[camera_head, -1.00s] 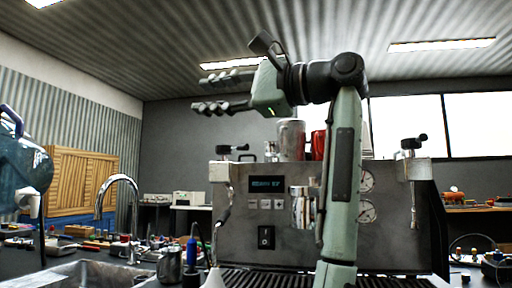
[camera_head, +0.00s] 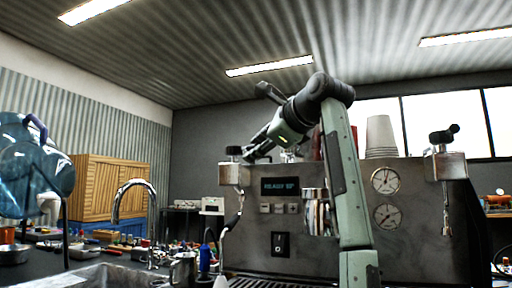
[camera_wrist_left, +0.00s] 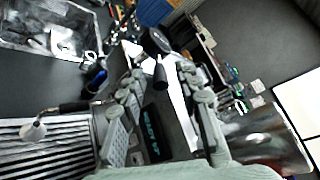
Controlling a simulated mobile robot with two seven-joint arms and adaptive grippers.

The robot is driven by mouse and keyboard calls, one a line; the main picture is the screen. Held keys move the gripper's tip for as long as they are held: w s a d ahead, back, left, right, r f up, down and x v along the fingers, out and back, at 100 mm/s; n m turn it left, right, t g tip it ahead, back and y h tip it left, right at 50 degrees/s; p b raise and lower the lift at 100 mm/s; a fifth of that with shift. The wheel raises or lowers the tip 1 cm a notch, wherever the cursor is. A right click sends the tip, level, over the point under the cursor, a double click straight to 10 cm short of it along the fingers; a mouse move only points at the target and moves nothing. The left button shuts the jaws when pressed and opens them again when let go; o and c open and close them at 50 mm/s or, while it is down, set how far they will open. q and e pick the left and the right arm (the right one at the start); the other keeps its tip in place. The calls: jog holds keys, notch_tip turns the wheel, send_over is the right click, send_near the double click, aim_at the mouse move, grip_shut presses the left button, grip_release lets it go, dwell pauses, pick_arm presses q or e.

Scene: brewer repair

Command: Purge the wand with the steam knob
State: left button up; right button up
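The espresso machine (camera_head: 330,240) stands in front of me, its display lit. The left steam knob (camera_head: 234,150) is black, on a silver block at the machine's left upper corner. A steam wand (camera_head: 239,203) hangs below it. My left gripper (camera_head: 260,142) is above the machine beside this knob, pointing left and down. In the wrist view its fingers (camera_wrist_left: 162,112) are apart, with the black knob (camera_wrist_left: 160,74) between and beyond them; contact cannot be told. The wand also appears in that view (camera_wrist_left: 75,107). A second knob (camera_head: 444,136) is at the right. My right gripper is not in view.
White cups (camera_head: 380,135) are stacked on the machine, behind my arm. A metal pitcher (camera_head: 183,268) and a blue bottle (camera_head: 205,258) stand left of the machine. A faucet (camera_head: 134,190) rises over the sink. A glossy blue object (camera_head: 35,165) is at far left.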

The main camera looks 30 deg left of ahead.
pick_arm(q)
jog(key=shift+w+a+f, duration=0.1)
jog(key=shift+w+a, duration=0.05)
jog(key=shift+a, duration=0.15)
grip_shut()
